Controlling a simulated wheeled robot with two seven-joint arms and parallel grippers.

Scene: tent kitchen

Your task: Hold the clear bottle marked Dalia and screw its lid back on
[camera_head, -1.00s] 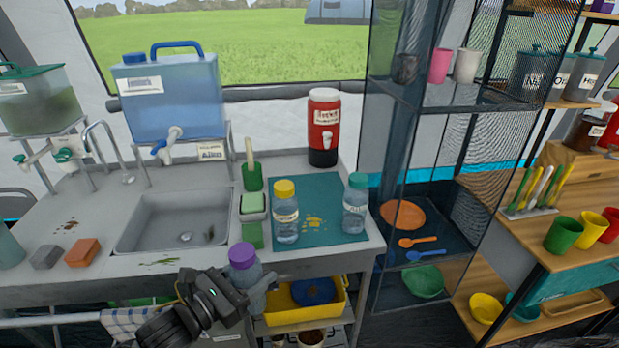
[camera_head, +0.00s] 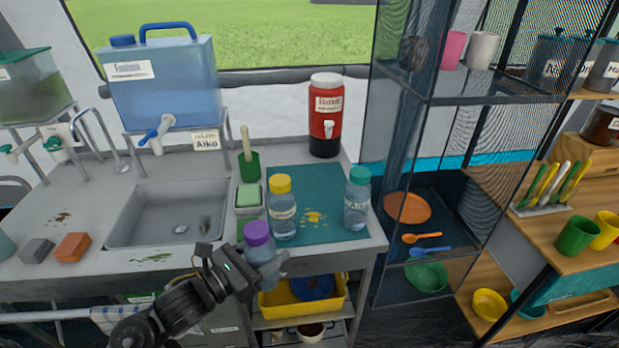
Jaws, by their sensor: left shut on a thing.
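My left gripper (camera_head: 268,274) is shut on a clear bottle (camera_head: 262,254) with a purple lid (camera_head: 257,232) on top. It holds the bottle upright at the counter's front edge. Whether the lid is screwed tight cannot be told, and no label shows on this bottle. A clear bottle with a yellow lid (camera_head: 283,218) stands just behind it. A clear bottle with a teal lid (camera_head: 355,205) stands to the right. Both carry white labels too small to read, so I cannot tell which bottle is marked Dalia. My right gripper is not in view.
The counter has a sink (camera_head: 165,215), a teal mat (camera_head: 320,215) with yellow marks, a green and white sponge (camera_head: 249,198) and a brush in a green holder (camera_head: 248,163). An orange block (camera_head: 73,247) lies left. A mesh shelf (camera_head: 400,150) stands right.

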